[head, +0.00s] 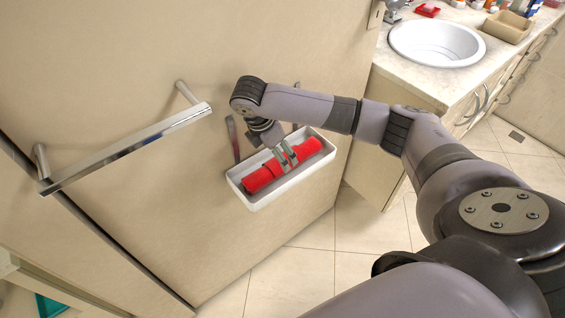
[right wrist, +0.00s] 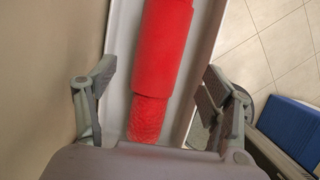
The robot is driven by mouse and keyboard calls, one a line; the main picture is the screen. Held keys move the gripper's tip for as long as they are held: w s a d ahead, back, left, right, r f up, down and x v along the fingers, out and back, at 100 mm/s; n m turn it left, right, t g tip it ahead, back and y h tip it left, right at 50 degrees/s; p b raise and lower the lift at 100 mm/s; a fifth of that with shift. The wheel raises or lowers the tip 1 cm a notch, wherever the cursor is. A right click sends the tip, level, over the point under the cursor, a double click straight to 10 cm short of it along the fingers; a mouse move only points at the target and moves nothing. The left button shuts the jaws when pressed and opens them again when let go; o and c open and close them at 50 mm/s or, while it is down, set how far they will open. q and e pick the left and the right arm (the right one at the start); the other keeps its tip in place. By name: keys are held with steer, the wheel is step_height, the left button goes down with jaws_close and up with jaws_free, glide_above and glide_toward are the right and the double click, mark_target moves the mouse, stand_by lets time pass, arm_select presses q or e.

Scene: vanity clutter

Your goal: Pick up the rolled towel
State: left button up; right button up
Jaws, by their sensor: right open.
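The red rolled towel (head: 260,179) lies lengthwise in a long white tray (head: 262,203) on the beige wall panel. In the right wrist view the towel (right wrist: 162,50) has a thicker smooth part and a narrower, rough-textured end near the gripper. My right gripper (head: 286,155) is over the middle of the towel in the head view. In the right wrist view its fingers (right wrist: 157,85) are open, one on each side of the towel, with gaps between them and it. The gripper hides part of the towel. My left gripper is not in view.
A metal towel bar (head: 130,148) sticks out from the panel at left. A counter with a white sink (head: 436,44), a tan box (head: 507,27) and small bottles stands at upper right. A blue object (right wrist: 290,128) shows at lower right in the wrist view. Tiled floor (head: 350,235) lies below.

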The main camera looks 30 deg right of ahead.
steer(key=shift+p+x, duration=0.45)
steer(key=shift+x, duration=2.75)
steer(key=shift+w, duration=0.1)
steer(key=c, duration=1.4)
